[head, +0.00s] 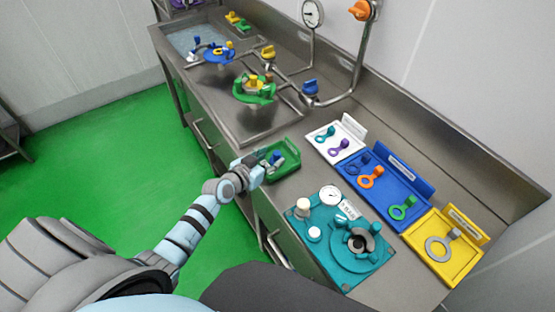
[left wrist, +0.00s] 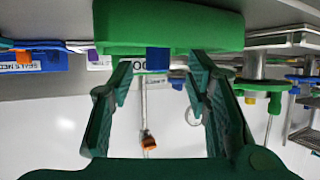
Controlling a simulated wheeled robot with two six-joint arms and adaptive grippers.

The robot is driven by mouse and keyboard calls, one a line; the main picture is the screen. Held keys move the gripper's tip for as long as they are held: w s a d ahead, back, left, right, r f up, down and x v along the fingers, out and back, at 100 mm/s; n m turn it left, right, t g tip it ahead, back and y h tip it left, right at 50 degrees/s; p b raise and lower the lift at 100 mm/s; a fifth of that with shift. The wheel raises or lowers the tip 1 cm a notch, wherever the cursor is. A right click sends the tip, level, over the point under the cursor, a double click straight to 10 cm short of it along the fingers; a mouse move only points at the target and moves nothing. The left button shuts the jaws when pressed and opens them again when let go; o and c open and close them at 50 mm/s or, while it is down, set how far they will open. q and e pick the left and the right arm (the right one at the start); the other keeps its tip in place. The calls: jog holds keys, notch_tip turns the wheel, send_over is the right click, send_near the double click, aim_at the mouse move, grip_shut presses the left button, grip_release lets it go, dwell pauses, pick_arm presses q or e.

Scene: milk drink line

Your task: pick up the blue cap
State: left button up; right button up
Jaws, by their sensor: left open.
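A small green tray (head: 291,172) sits on the steel counter and holds a blue cap (head: 277,156) and some whitish or grey pieces. My left gripper (head: 262,163) is at the tray's left side, close to the cap. In the left wrist view the left gripper (left wrist: 160,78) is open, with empty space between its two fingers. The green tray (left wrist: 170,25) fills the top of that view, which looks upside down. A blue part (left wrist: 158,60), likely the cap, shows at the tray's edge between the fingertips. I cannot tell whether the fingers touch it. My right gripper is not in view.
White (head: 338,153), blue (head: 388,205) and yellow (head: 470,268) trays with ring-shaped parts stand to the right. A teal fixture with a gauge (head: 334,266) is in front. Pipes with a blue valve knob (head: 310,87) and a sink lie behind. Green floor is left.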

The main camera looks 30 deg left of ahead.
aim_at(275, 155)
pick_arm(q)
jog(key=b+x, duration=0.1)
jog(key=x, duration=0.2)
jog(key=shift+w+d, duration=0.15)
jog(key=shift+w+f, duration=0.15)
jog(key=shift+w, duration=0.25)
jog(key=shift+s, duration=0.1)
grip_shut()
